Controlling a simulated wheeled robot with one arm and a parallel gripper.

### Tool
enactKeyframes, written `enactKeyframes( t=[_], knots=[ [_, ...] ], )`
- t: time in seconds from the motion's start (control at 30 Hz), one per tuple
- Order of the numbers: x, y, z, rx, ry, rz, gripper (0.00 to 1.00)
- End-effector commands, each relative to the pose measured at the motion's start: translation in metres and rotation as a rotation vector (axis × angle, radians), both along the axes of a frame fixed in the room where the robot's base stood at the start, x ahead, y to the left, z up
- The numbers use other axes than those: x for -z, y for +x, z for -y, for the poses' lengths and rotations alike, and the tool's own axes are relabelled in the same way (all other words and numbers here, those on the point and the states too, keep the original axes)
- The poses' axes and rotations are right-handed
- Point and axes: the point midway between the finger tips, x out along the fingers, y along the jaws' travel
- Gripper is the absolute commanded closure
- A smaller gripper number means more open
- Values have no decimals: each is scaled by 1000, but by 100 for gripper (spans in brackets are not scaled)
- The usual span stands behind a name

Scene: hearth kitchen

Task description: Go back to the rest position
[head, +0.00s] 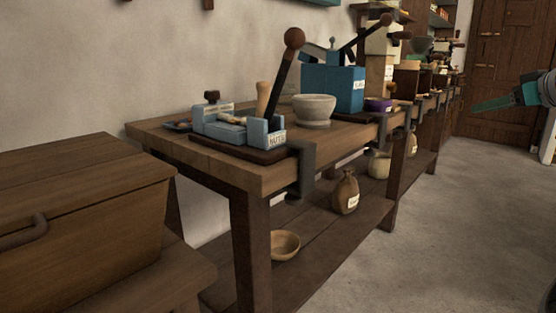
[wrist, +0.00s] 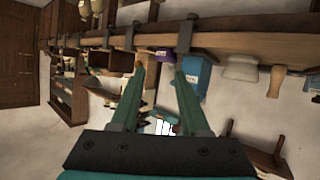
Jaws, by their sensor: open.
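My gripper (head: 490,103) shows at the right edge of the head view as green fingers on a grey wrist. It is out over the open floor, to the right of the long workbench and apart from it. In the wrist view my gripper (wrist: 160,72) has its two green fingers spread, with nothing held between them. That view is upside down, with the bench edge across its upper part. The rest of my arm is mostly out of the head view.
The workbench (head: 215,170) bears a blue lever device (head: 268,133), a pale mortar (head: 314,108) and a blue box (head: 346,88). A sack (head: 345,194) and a bowl (head: 285,245) are on its lower shelf. A wooden chest (head: 80,225) stands front left. The floor (head: 430,230) at right is clear.

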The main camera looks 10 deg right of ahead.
Motion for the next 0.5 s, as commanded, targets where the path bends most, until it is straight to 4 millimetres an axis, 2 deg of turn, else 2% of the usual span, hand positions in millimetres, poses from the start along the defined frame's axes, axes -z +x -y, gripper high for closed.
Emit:
enactKeyframes(
  t=[0.27, 0.5],
  knots=[
    [17, 17, -46, -47, 61, -72, 54],
    [40, 28, -107, -99, 130, -175, 54]
  ],
)
